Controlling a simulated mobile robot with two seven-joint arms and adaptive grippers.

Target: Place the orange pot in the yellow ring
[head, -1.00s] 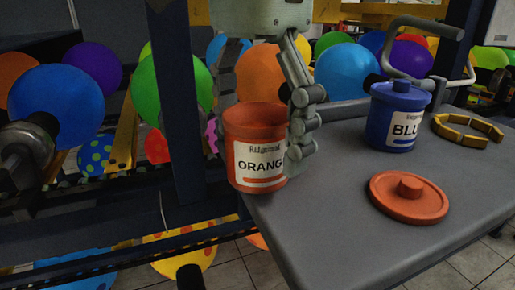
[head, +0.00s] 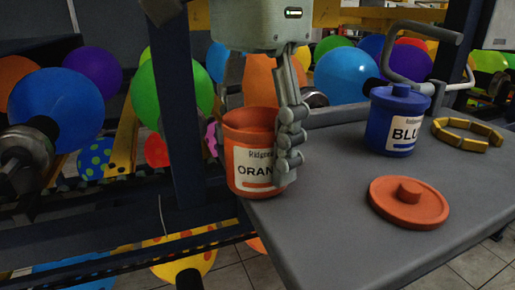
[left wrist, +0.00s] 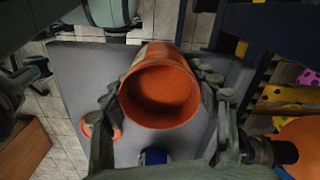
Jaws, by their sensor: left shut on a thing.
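A lidded blue pot (head: 394,122) stands on the grey table (head: 330,225) between the orange pot and the ring. An orange lid (head: 409,203) lies in front of it. A metal handle (head: 400,60) rises behind. A dark post (head: 175,120) and balloons are at left.

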